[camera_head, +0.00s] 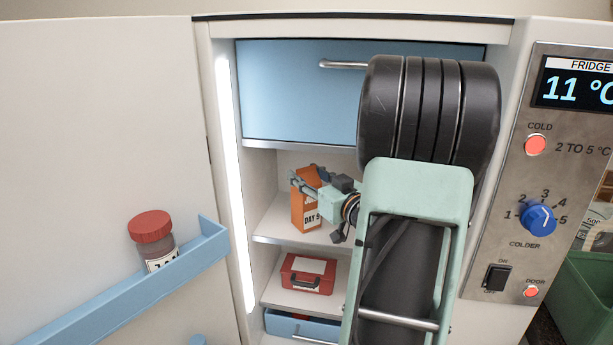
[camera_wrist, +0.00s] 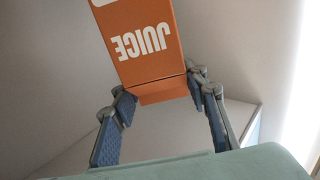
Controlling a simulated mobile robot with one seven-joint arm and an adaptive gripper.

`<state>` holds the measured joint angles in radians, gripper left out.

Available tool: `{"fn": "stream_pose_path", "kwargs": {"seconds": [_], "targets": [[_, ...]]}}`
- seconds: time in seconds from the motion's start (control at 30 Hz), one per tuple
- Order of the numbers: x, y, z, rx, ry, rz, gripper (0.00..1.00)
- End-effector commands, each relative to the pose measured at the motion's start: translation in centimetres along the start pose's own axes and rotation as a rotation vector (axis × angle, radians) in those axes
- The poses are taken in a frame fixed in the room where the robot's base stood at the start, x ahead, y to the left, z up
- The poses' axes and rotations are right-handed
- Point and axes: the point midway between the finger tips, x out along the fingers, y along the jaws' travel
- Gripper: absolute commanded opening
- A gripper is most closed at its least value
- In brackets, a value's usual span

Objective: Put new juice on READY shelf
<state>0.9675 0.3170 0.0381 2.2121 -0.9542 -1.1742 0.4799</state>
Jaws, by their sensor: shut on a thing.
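An orange juice carton (camera_head: 305,212) marked "DAY 9" is upright inside the open fridge, at the upper open shelf (camera_head: 270,234). I cannot tell whether its base touches the shelf. My gripper (camera_head: 318,187) reaches in from the right and is shut on the carton. In the wrist view the carton (camera_wrist: 147,45) shows the word "JUICE" upside down, with the blue-padded fingers of my gripper (camera_wrist: 158,88) on either side of it. No READY label is readable in these views.
A red case (camera_head: 307,274) sits on the shelf below. A blue drawer front (camera_head: 295,90) is above. The open door at left has a blue rack (camera_head: 170,283) holding a red-lidded jar (camera_head: 152,240). The control panel (camera_head: 545,175) at right reads 11 °C.

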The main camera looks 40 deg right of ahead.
Motion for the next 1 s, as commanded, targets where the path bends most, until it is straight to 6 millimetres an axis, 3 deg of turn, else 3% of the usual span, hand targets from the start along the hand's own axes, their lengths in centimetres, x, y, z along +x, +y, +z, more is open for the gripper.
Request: {"fn": "stream_pose_path", "kwargs": {"seconds": [0.17, 0.2, 0.33, 0.73, 1.0], "targets": [[0.0, 0.0, 0.3, -0.002, 0.004, -0.001, 0.0], [0.0, 0.0, 0.3, 0.0, 0.0, -0.001, 0.44], [0.0, 0.0, 0.3, 0.0, 0.0, 0.0, 0.58], [-0.3, 0.1, -0.1, 0.0, -0.001, 0.001, 0.58], [-5.8, 0.1, 0.0, -0.001, -0.001, 0.004, 0.58]]}}
